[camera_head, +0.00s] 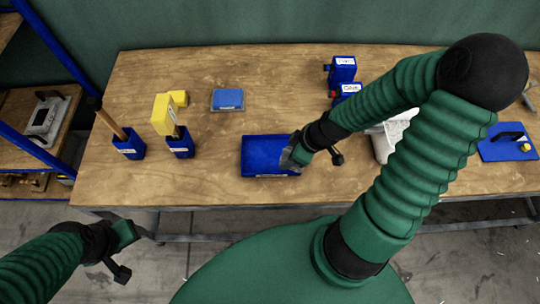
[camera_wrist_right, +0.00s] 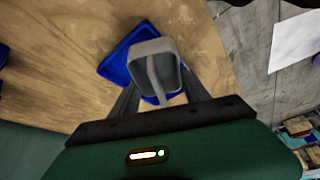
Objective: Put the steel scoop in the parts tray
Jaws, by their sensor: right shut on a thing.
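The blue parts tray (camera_head: 258,154) lies near the front edge of the table, in the middle of the head view. My right gripper (camera_head: 293,157) is at the tray's right side. In the right wrist view, the grey steel scoop (camera_wrist_right: 152,48) sits between the fingers of my right gripper (camera_wrist_right: 155,98), which is shut on it. Behind the scoop, part of the blue tray (camera_wrist_right: 116,60) shows. I cannot tell whether the scoop touches the tray. My left gripper (camera_head: 125,250) hangs in front of the table, away from everything; its jaw opening is unclear.
Blue holders (camera_head: 130,147) with a wooden handle and a yellow tool stand left of the tray. A small blue block (camera_head: 228,99) lies behind it. A blue board (camera_head: 506,146) lies far right. Table around the tray is mostly clear.

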